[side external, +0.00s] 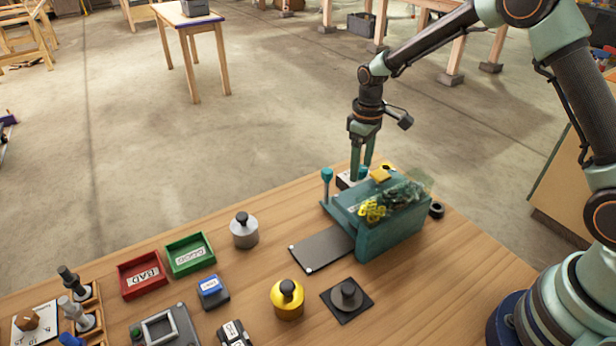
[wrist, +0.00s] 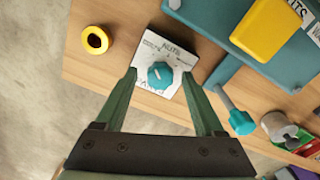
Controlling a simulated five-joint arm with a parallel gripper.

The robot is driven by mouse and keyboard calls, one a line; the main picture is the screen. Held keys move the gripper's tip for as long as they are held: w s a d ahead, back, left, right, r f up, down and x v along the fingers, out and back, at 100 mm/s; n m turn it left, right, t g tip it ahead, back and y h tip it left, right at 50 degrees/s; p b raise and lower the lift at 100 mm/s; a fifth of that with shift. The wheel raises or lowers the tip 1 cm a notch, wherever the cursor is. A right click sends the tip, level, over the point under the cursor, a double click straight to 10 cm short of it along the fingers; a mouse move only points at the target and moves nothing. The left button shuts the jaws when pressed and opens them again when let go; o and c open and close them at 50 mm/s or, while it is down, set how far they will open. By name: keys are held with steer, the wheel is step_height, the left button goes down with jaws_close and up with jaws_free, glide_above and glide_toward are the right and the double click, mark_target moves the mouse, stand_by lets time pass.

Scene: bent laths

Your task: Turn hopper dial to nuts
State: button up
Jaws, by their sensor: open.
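The teal dial (wrist: 160,75) sits on a white label plate (wrist: 166,53) with "NUTS" printed at its top edge. A pale mark shows on the knob, but where it points is too small to tell. My gripper (wrist: 159,74) is open, with one finger on each side of the dial and visible gaps between. In the side view my gripper (side external: 362,164) points down behind the teal hopper (side external: 392,240), over the plate (side external: 344,181), partly hidden. The hopper holds yellow nuts (side external: 371,210) and dark pieces (side external: 402,195).
A teal-topped lever (side external: 327,175) stands close to the left of my gripper. Red (side external: 142,273) and green (side external: 190,254) trays and weights are further left. The table edge is close behind the dial.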

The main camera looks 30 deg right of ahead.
jaws_close()
steer(key=m, duration=0.9)
steer(key=shift+r+m, duration=0.1)
steer(key=shift+m, duration=0.2)
stand_by(0.5)
jaws_free()
